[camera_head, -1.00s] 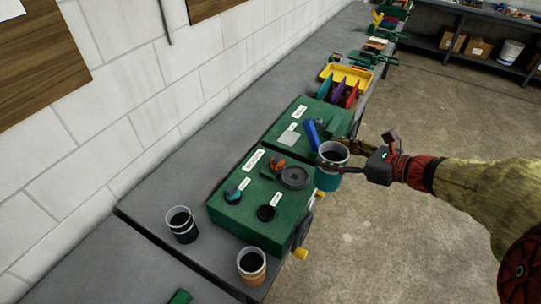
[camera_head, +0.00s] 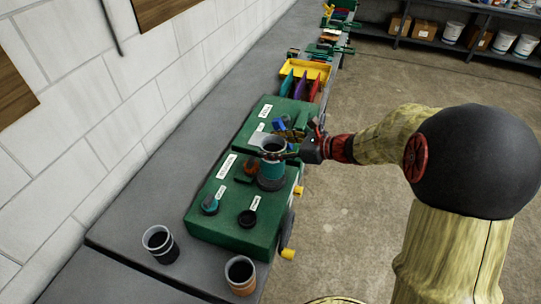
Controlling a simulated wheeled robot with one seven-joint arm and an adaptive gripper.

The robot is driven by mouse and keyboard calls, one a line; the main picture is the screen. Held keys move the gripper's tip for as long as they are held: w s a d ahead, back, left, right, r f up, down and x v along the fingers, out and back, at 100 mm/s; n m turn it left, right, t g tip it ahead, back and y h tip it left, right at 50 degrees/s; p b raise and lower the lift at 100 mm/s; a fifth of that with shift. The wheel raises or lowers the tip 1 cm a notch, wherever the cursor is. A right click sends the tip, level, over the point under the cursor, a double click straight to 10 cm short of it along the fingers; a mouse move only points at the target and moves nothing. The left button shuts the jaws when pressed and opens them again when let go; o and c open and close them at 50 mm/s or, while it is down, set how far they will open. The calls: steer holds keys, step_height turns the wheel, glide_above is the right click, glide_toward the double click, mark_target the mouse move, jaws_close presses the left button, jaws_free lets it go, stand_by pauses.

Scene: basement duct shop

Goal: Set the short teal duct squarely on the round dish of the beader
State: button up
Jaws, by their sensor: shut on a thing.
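The short teal duct (camera_head: 272,169) stands upright over the round dish (camera_head: 270,187) of the beader (camera_head: 232,232). Its pale grey rim faces up. The dark dish edge shows just below the duct's foot and is mostly hidden by it. I cannot tell whether the duct touches the dish or hangs slightly above it. My gripper (camera_head: 278,154) reaches in from the right and is shut on the duct near its upper part. The beader is a green box with a teal knob (camera_head: 209,205), a black knob (camera_head: 247,218) and an orange-red part (camera_head: 250,169) beside the duct.
A dark duct with a pale rim (camera_head: 160,244) and an orange-banded one (camera_head: 241,276) stand on the grey bench (camera_head: 125,215) in front. Another green machine (camera_head: 252,130) with a blue part stands behind the beader. A yellow tray (camera_head: 293,72) is farther back. Open floor lies right.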

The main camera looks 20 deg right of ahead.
steer(key=shift+w+a+f, duration=0.25)
steer(key=shift+w+f, duration=0.25)
steer(key=shift+f, duration=0.2)
steer(key=shift+w+f+b, duration=0.15)
steer(key=shift+f+b, duration=0.25)
steer(key=shift+f, duration=1.3)
steer(key=shift+f, duration=0.15)
steer(key=o, duration=1.7)
